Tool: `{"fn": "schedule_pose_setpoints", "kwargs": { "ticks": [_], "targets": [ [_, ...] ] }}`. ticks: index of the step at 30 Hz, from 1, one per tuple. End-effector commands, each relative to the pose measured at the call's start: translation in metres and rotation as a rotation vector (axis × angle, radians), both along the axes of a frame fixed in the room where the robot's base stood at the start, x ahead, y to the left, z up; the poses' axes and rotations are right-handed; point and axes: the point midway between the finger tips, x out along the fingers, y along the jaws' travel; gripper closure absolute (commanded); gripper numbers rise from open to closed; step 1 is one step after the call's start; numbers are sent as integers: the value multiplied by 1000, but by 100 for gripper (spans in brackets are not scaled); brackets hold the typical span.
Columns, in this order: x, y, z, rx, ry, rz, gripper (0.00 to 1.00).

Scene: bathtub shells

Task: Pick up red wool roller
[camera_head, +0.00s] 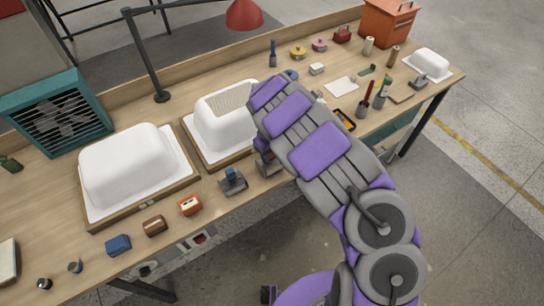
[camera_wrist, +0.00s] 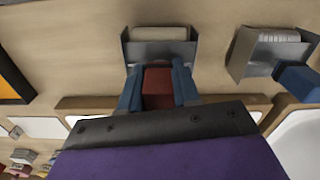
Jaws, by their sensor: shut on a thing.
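The red wool roller (camera_wrist: 158,37) shows in the wrist view as a pale ribbed roll in a grey metal frame with a dark red handle. My gripper (camera_wrist: 157,78) has its blue fingers on both sides of that handle and is shut on it. In the head view my arm hides most of the gripper; a grey part of a tool (camera_head: 267,164) shows beside it at the bench's front edge. I cannot tell whether the roller rests on the bench or is just above it.
A similar roller with a blue handle (camera_head: 232,181) stands close by; it also shows in the wrist view (camera_wrist: 281,47). Two white tub shells (camera_head: 128,164) (camera_head: 218,125) sit on wooden boards behind. Small blocks (camera_head: 154,225) line the front edge. A lamp stand (camera_head: 148,65) rises behind.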

Motion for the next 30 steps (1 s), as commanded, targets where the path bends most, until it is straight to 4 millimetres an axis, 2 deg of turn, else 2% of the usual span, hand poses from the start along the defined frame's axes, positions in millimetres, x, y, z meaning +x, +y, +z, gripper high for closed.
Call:
{"fn": "schedule_pose_setpoints", "kwargs": {
  "ticks": [9,14,21,30],
  "targets": [
    [-2,-3,37,6,0,1,100],
    [-26,9,38,4,2,2,100],
    [-64,36,40,1,4,2,100],
    [-103,59,45,4,0,2,100]
  ]
}}
